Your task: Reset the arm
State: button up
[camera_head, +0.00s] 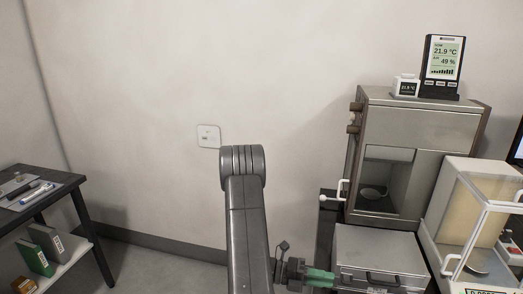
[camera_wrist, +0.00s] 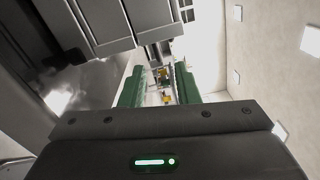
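My arm rises at the bottom middle of the head view, its dark grey link (camera_head: 246,225) standing upright in front of the wall. My gripper (camera_head: 326,277) is low and to the right of that link, with its green fingers pointing right, close to the front of a metal box with a handle (camera_head: 380,257). From the head view I cannot tell whether it touches the box. In the wrist view my gripper (camera_wrist: 160,76) has its two green fingers apart, with nothing held between them. Small, distant yellow and red items show through the gap.
A tall metal cabinet (camera_head: 419,121) with an open window stands behind the box, with a display (camera_head: 442,66) on top. A glass-sided balance (camera_head: 471,225) is at the right. A dark table (camera_head: 60,180) stands at far left. Floor (camera_head: 150,270) between is clear.

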aim_at(348, 283)
jog(key=shift+p+x, duration=0.6)
jog(key=shift+x, duration=2.95)
jog(key=shift+a, duration=0.1)
